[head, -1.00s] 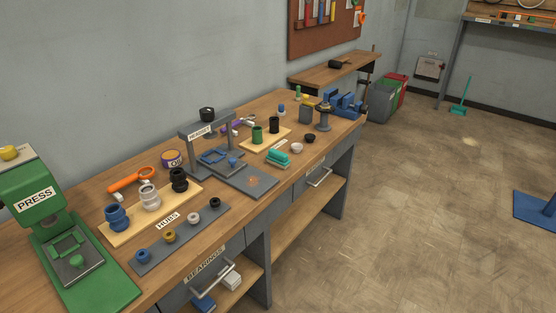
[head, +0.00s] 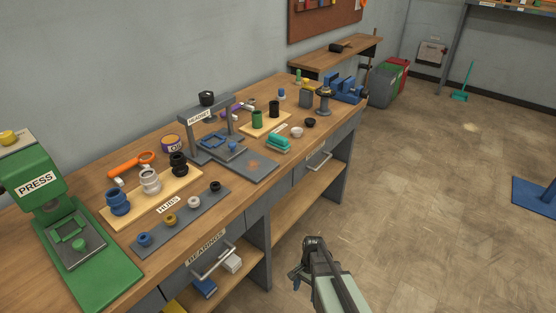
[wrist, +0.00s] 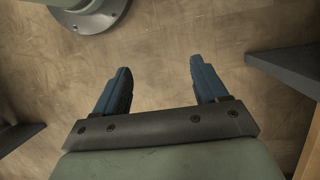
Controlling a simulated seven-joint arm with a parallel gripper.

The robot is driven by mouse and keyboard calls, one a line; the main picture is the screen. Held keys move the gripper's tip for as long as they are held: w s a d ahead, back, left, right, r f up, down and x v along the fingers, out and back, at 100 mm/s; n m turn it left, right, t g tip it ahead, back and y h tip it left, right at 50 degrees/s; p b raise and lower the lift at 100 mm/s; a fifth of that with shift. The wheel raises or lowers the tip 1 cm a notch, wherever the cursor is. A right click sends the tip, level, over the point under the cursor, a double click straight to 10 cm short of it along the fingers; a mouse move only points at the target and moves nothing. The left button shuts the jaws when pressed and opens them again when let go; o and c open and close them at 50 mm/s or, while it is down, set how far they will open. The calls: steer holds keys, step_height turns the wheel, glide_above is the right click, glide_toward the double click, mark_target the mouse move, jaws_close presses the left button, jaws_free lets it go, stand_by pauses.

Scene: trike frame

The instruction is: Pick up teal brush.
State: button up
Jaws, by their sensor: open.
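The teal brush (head: 278,143) lies on the workbench in the head view, near the front edge and right of the grey headset stand. It is a small teal block with a pale underside. My gripper (head: 300,262) is low in front of the bench, over the floor and well apart from the brush. In the wrist view my gripper (wrist: 160,74) shows two blue-black fingers spread apart, with bare floor between them. The brush is not in the wrist view.
The headset stand (head: 222,158) is left of the brush. A white cup (head: 296,132), a black cup (head: 310,122) and a wooden board (head: 253,126) with green and black cylinders are close by. Drawer handles (head: 319,164) stick out from the bench front. The floor (head: 430,190) is mostly clear.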

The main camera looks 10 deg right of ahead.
steer(key=w+d+r+m+t, duration=0.1)
steer(key=w+r+m, duration=0.2)
steer(key=w+r, duration=0.45)
steer(key=w+d+r+m+t, duration=0.1)
steer(key=w+r+m, duration=0.3)
steer(key=w, duration=0.6)
steer(key=w+d+r+m+t+y, duration=0.1)
steer(key=w+d+r+m, duration=0.1)
steer(key=w+r, duration=0.55)
steer(key=w+d+r+m+t, duration=0.1)
steer(key=w+r+m+t, duration=0.3)
steer(key=r, duration=0.7)
step_height(320, 180, up, 22)
steer(key=m, duration=0.4)
glide_above(279, 136)
steer(key=s+d, duration=0.3)
steer(key=s, duration=0.1)
steer(key=shift+y, duration=0.3)
steer(key=x, duration=0.9)
steer(key=shift+x, duration=2.55)
steer(key=shift+w+r, duration=0.1)
steer(key=c, duration=1.1)
step_height(279, 136, up, 10)
